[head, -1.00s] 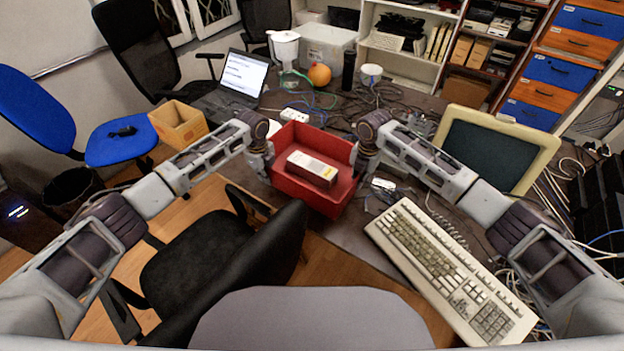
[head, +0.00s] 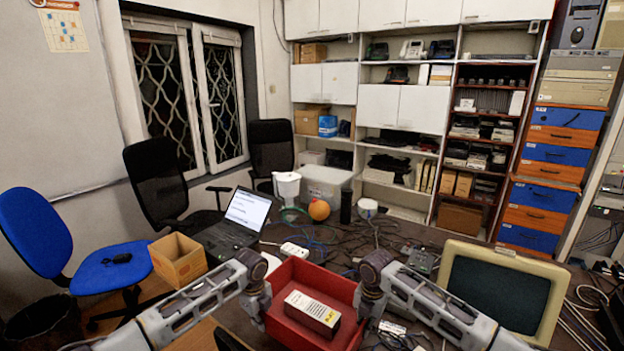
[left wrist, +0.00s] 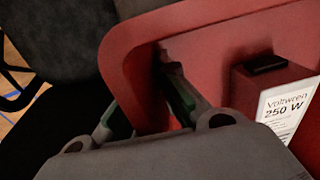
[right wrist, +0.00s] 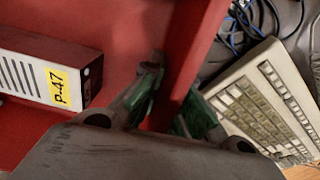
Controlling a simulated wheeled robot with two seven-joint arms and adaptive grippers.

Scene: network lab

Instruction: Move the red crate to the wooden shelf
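The red crate (head: 336,283) is at the bottom middle of the head view, at the table's near side. A white-and-red box (head: 313,313) with a yellow label lies in it. My left gripper (head: 264,310) is shut on the crate's left wall, one finger inside and one outside, as the left wrist view shows (left wrist: 145,110). My right gripper (head: 362,304) is shut the same way on the right wall, seen in the right wrist view (right wrist: 172,100). A reddish-brown wooden shelf (head: 455,110) stands at the back right, holding dark devices and cardboard boxes. The crate's underside is hidden.
A laptop (head: 240,222), an orange ball (head: 319,210), a power strip (head: 294,250) and cables lie behind the crate. An old monitor (head: 500,290) stands right, with a keyboard (right wrist: 258,98) beside the crate. Chairs and a cardboard box (head: 178,260) are left.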

